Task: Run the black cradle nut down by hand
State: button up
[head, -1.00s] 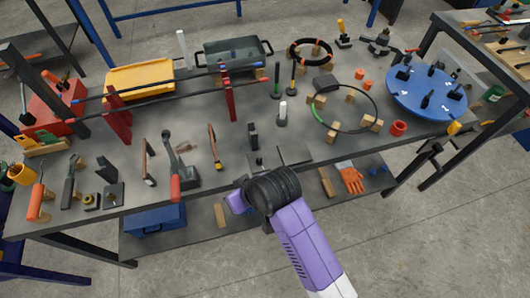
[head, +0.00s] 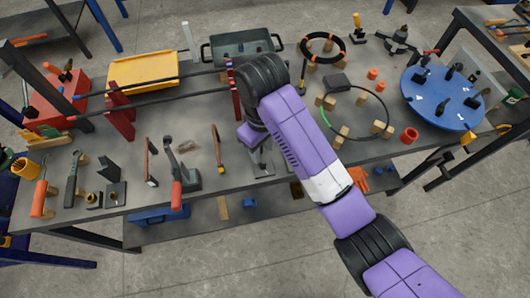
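I cannot single out the black cradle nut in the head view; it is too small or hidden behind my arm. Two red uprights, the left (head: 120,112) and the right (head: 236,98), carry long dark bars (head: 165,90) across the back left of the bench. My purple arm reaches in from the lower right, and its black joint overlaps the right upright. My gripper (head: 258,158) points down near the front middle of the bench, below the purple wrist. Its fingers are too unclear to tell open from shut or whether they touch anything.
The grey bench (head: 215,188) is crowded. A red-handled lever tool (head: 176,190) stands left of my gripper. A yellow tray (head: 143,78) and a dark bin (head: 240,48) are at the back. A black ring (head: 385,115) on wooden blocks and a blue round table (head: 440,98) are right.

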aim_at(263, 164)
notch_tip(263, 164, down, 6)
jog(key=b, duration=0.3)
jog(key=shift+d, duration=0.1)
jog(key=shift+f, duration=0.9)
grip_shut()
